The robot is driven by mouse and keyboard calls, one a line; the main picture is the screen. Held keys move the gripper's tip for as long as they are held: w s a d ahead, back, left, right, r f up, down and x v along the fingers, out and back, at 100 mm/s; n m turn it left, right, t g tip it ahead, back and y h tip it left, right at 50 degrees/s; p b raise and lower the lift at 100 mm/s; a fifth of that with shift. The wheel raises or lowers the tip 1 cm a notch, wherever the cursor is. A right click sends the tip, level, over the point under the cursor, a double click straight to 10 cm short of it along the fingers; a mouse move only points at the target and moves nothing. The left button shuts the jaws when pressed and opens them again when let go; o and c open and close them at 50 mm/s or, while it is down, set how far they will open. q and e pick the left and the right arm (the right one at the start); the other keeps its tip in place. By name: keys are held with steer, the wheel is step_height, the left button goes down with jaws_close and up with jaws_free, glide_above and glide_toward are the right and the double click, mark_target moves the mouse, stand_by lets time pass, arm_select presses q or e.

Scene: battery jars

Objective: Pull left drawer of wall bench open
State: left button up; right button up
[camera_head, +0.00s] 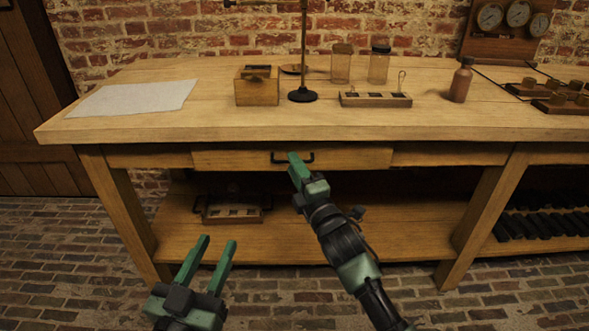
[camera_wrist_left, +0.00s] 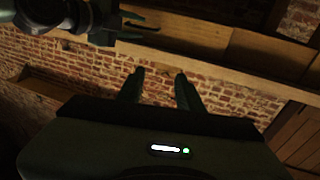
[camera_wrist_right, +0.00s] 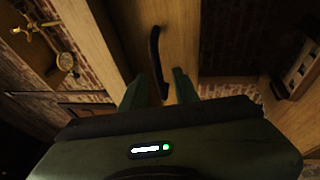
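The left drawer (camera_head: 350,158) of the wall bench has a plain wooden front under the benchtop and looks closed. Its dark bar handle (camera_head: 279,159) sits at the middle of the front. My right gripper (camera_head: 296,163) is at the handle. In the right wrist view, the handle (camera_wrist_right: 155,50) runs between the two green fingers (camera_wrist_right: 157,88), which are apart with gaps beside it. Contact is hard to tell. My left gripper (camera_head: 217,240) is open and empty, low in front of the bench; its fingers (camera_wrist_left: 160,85) also show apart in the left wrist view.
The benchtop (camera_head: 230,125) carries a paper sheet (camera_head: 132,98), a wooden box (camera_head: 257,88), a stand (camera_head: 303,95), jars (camera_head: 379,65), a slotted block (camera_head: 375,99) and a brown bottle (camera_head: 461,82). A tray (camera_head: 232,213) lies on the lower shelf. The brick floor in front is clear.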

steer(key=shift+w+a, duration=0.15)
steer(key=shift+w, duration=0.2)
jaws_close()
stand_by(1.2)
